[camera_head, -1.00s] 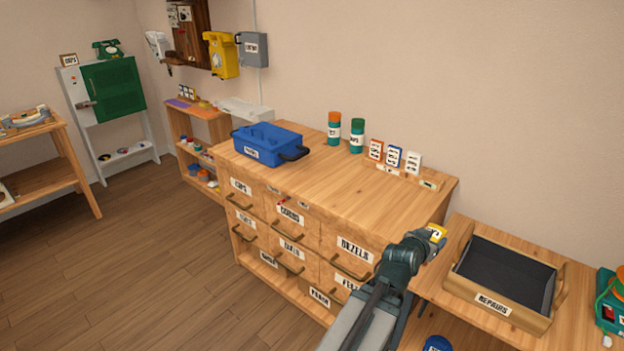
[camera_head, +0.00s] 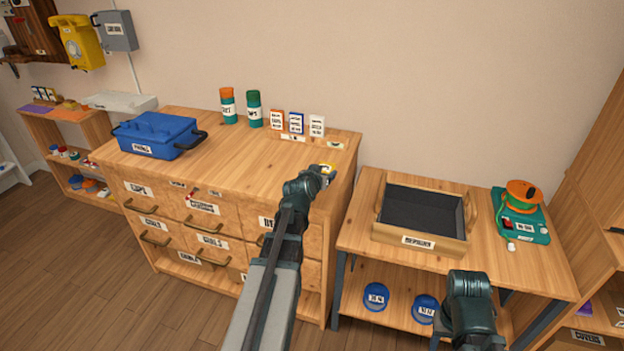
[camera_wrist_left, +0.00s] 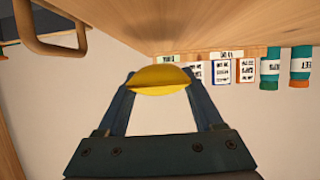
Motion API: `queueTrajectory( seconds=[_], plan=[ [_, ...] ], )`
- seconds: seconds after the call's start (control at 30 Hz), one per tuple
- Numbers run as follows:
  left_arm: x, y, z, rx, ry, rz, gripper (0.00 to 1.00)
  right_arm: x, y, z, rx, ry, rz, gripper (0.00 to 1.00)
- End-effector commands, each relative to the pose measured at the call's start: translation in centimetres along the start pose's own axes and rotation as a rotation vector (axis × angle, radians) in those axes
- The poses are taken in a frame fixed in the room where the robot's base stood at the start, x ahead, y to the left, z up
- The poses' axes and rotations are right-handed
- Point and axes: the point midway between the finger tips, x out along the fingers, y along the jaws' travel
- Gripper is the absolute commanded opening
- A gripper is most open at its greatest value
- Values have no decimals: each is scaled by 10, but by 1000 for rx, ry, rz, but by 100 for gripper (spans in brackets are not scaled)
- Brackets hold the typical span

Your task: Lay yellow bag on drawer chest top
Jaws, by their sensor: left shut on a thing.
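The yellow bag (camera_head: 328,168) is small in the head view and partly hidden by my gripper. My left gripper (camera_head: 324,173) is shut on it, near the right edge of the drawer chest top (camera_head: 235,160).
The middle is clear. A repairs tray (camera_head: 425,215) stands on the lower bench to the right.

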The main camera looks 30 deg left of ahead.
Motion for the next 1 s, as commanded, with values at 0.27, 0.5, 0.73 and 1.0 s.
queueTrajectory(
  seconds=[0.27,0.5,0.73,1.0],
  plan=[
    [7,-4,-2,0,0,0,13,1,0,0,0,0,0,50],
    [12,-8,15,-2,0,-1,13,18,-2,-1,0,0,0,50],
    [18,-14,35,-2,0,-3,13,39,-4,-2,0,0,0,50],
    [18,-14,33,-2,0,-3,13,36,-3,-2,0,0,0,50]
  ],
)
